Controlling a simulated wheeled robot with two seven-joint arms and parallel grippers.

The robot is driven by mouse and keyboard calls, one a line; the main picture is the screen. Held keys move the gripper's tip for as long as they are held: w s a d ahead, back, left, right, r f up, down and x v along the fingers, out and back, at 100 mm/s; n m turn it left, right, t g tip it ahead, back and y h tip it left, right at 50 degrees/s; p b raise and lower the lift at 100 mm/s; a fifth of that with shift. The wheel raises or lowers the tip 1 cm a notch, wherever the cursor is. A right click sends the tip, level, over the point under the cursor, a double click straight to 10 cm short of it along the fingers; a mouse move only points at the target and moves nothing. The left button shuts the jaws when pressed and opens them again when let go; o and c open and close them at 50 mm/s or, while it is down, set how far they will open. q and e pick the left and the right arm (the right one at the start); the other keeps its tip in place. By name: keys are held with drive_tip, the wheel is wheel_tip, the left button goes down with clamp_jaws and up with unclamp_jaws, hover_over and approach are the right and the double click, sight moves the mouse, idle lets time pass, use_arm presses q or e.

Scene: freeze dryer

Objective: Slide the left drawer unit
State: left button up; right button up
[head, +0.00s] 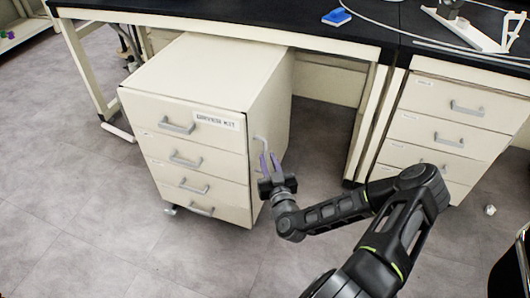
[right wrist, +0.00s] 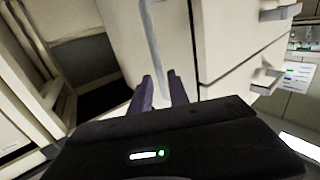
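The left drawer unit (head: 190,75) is a cream cabinet on casters with several handled drawers and a "DRYER KIT" label. It stands partly under the dark bench and juts out in front. A grey bar handle (head: 258,143) is on its right side near the front edge; the right wrist view shows this handle (right wrist: 153,40) too. My right gripper (head: 269,160) is at the handle's lower end. Its purple fingers are apart, also in the right wrist view (right wrist: 162,80), with the handle's lower end seen between them; contact cannot be told. My left gripper is not in view.
A dark-topped bench (head: 235,18) runs behind, with a blue item (head: 337,17) on it. Another drawer unit (head: 455,112) sits under the bench at right. The bay between the two units is empty. Grey floor (head: 80,180) is clear at left and in front.

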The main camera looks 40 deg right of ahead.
sight(265, 153)
drive_tip(key=shift+b+x, duration=0.35)
drive_tip(key=shift+x, duration=1.9)
drive_tip(key=shift+c, duration=0.4)
clamp_jaws()
